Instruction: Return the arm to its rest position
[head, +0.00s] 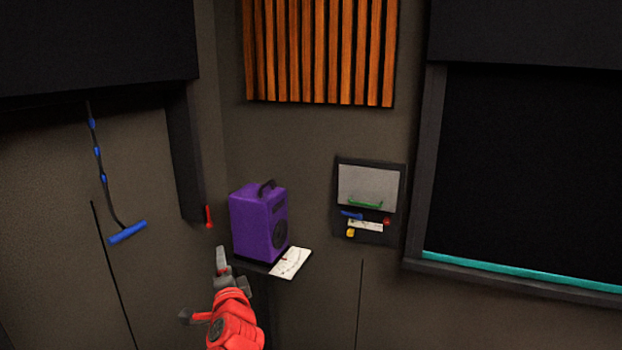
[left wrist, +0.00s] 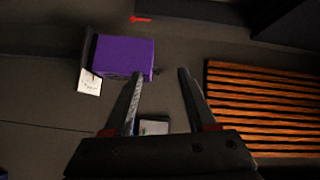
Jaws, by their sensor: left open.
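My left gripper (head: 221,262) is on a red arm in the lower middle of the head view. It points up, in front of and just left of the small shelf with the purple box. In the left wrist view my left gripper (left wrist: 158,75) has its two fingers apart with nothing between them. The wall panel (head: 345,230) hangs to the right of the purple box, with a grey plate, a green handle, a blue part, a red knob and a yellow part. In the left wrist view the panel (left wrist: 153,127) is partly hidden behind the fingers. My right gripper does not show.
The purple box (head: 252,220) stands on a dark shelf beside a white paper (head: 291,262). A red lever (head: 209,216) is on the wall to its left. A blue pull handle (head: 128,232) hangs at left. Orange slats (head: 320,50) are above. A teal-edged window (head: 520,272) is at right.

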